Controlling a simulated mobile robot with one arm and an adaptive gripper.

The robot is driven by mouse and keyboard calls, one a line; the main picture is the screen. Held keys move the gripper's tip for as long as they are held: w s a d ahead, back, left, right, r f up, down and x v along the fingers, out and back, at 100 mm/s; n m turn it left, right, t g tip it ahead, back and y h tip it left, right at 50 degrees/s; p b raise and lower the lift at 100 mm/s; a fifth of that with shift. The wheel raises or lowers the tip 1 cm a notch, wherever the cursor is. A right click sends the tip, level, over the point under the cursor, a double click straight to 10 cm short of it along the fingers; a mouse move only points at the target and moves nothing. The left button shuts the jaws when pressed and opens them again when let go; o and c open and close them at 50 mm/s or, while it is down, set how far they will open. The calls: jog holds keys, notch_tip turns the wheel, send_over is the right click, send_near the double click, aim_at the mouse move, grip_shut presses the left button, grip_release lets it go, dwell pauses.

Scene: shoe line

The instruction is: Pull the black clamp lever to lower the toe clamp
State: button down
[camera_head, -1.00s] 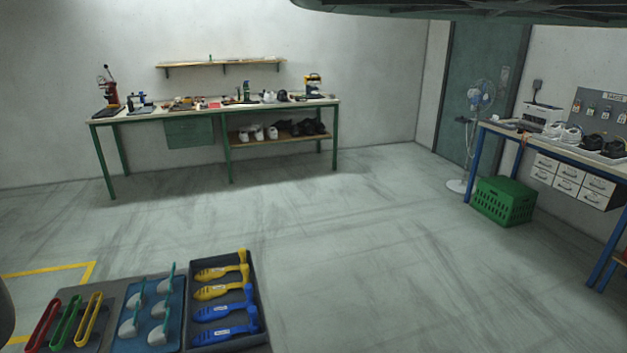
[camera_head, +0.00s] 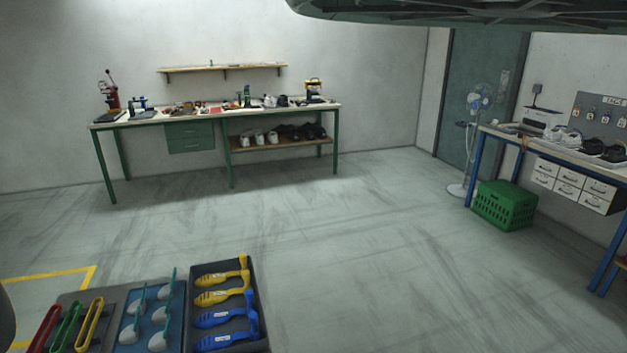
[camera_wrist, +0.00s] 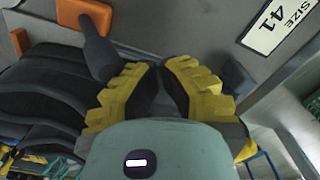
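In the wrist view, my gripper (camera_wrist: 160,68) has yellow and black fingers whose tips come close together, with nothing visible held between them. A dark lever-like handle (camera_wrist: 98,48) slants beside the left finger, on its outer side; it looks like the black clamp lever. Its lower end is close to or behind that finger, and I cannot tell if they touch. An orange block (camera_wrist: 84,14) sits at its upper end. The toe clamp cannot be clearly made out. The head view does not show my gripper or the lever.
A grey panel with a "SIZE 41" label (camera_wrist: 278,22) lies beyond the fingers. A black ridged shape (camera_wrist: 45,95), perhaps a shoe, fills the left. In the head view, trays of tools (camera_head: 188,305) stand in front, a workbench (camera_head: 225,112) at the back; the floor between is clear.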

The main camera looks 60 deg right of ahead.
jog(key=shift+s+d+f+p, duration=0.15)
jog(key=shift+s+d+p, duration=0.2)
jog(key=shift+s+d, duration=0.5)
jog(key=shift+s+d+f+p, duration=0.1)
jog(key=shift+s+d+p, duration=0.2)
jog(key=shift+s+d, duration=0.55)
jog(key=shift+d+r, duration=0.15)
jog(key=shift+d, duration=0.3)
jog(key=shift+s+d+p, duration=0.5)
jog(key=shift+s+d, duration=0.2)
jog(key=shift+d, duration=0.25)
jog(key=shift+w+a, duration=0.1)
jog(key=shift+a, duration=0.05)
jog(key=shift+w+a+b, duration=0.3)
jog(key=shift+w+a, duration=0.1)
jog(key=shift+a, duration=0.15)
jog(key=shift+r+p, duration=2.8)
jog(key=shift+r, duration=1.7)
